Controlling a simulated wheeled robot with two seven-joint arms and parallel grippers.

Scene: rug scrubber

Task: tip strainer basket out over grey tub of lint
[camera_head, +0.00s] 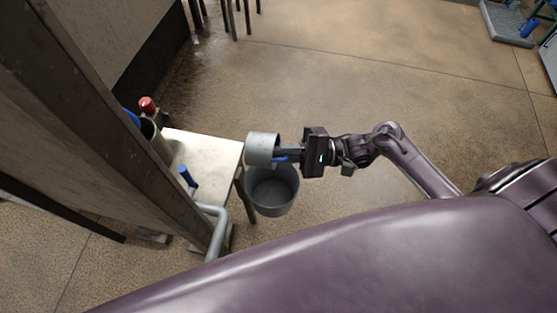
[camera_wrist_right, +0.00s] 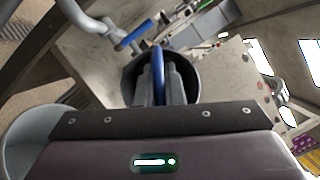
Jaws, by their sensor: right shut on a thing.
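The grey strainer basket (camera_head: 261,150) hangs in the air in the head view, looking roughly upright. My right gripper (camera_head: 284,152) comes in from the right and is shut on its blue handle. In the right wrist view the blue handle (camera_wrist_right: 158,60) passes between the fingers of my right gripper (camera_wrist_right: 158,85). The grey tub (camera_head: 272,203) stands below the basket, and the basket covers part of its far rim. What lies inside the tub and basket is not clear. My left gripper is out of view.
A pale table (camera_head: 215,150) stands just left of the tub. A grey pipe (camera_head: 218,225) and a dark post (camera_head: 130,135) rise near it. A red-capped item (camera_head: 147,105) stands behind the post.

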